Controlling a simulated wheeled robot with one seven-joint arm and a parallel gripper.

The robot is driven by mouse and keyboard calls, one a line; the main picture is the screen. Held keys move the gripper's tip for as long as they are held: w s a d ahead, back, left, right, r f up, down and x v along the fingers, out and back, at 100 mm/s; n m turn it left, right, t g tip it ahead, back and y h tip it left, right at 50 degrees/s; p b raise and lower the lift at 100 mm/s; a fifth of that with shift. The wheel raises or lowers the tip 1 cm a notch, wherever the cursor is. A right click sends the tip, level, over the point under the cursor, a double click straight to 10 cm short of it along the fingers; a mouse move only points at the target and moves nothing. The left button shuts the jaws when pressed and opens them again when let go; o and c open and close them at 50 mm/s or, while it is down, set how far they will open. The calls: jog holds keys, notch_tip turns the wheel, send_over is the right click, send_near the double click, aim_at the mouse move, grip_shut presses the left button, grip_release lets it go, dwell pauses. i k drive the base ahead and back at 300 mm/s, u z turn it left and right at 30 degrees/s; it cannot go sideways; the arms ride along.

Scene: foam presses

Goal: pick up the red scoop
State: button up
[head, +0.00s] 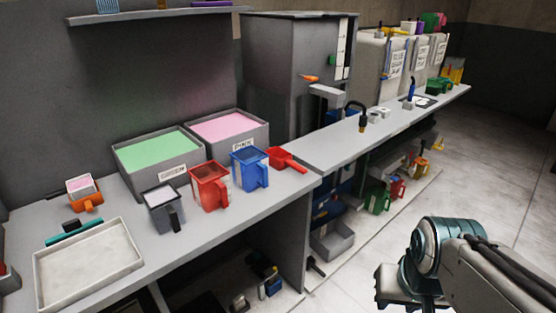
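The red scoop (283,158) lies on the grey bench top, near the right end of the nearer bench section. Its handle points right and a little towards me. It sits right of the blue jug (249,168) and in front of the pink-filled tray (262,136). Nothing of mine touches it. My arm shows at the lower right, over the floor and well apart from the bench. I see no gripper fingers in this view.
A red jug (210,187) and a grey jug (164,210) stand left of the blue jug. A green-filled tray (196,172) is behind them. An empty pale tray (122,275) lies at the front left. The floor right of the bench is open.

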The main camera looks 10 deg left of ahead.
aim_at(287, 164)
jog(key=u, duration=0.6)
jog(key=i, duration=1)
jog(key=k, duration=1)
jog(key=z, duration=0.85)
jog(key=i, duration=1.2)
jog(key=u, duration=3.55)
